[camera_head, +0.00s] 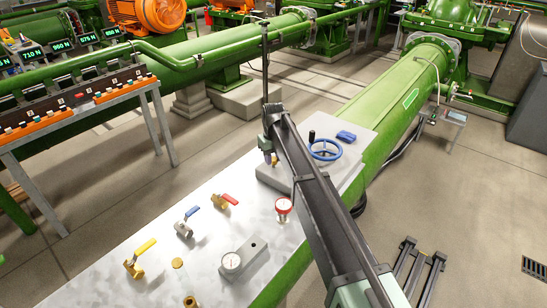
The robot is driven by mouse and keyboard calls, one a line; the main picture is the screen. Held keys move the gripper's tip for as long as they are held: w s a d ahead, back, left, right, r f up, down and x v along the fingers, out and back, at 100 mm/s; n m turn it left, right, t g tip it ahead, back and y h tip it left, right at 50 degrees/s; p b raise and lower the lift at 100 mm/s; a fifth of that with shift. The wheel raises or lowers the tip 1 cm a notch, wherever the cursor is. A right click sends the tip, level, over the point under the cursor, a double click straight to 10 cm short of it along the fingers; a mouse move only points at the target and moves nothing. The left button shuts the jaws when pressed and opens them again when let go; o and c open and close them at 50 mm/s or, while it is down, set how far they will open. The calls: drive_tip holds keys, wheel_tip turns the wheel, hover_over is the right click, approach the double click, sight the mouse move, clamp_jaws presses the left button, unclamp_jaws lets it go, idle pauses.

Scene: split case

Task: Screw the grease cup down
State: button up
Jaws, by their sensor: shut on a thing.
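My arm reaches up from the lower right to the grey block (330,165) at the far end of the metal table. My gripper (269,155) points down at the block's left side and is shut on the grease cup. A small brass part of the grease cup (275,161) shows at the fingertips, low over the block. The jaws and my arm hide most of the cup, so I cannot tell how far down it sits.
A blue handwheel (324,150) stands on the block, right of my arm. A green pipe (395,110) runs behind.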

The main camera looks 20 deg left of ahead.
sight(273, 158)
drive_tip(key=shift+m, duration=0.3)
drive_tip(key=o, duration=0.9)
drive_tip(key=shift+r, duration=0.1)
wheel_tip(273, 158, up, 11)
drive_tip(key=p, duration=1.1)
drive_tip(key=shift+f, duration=0.2)
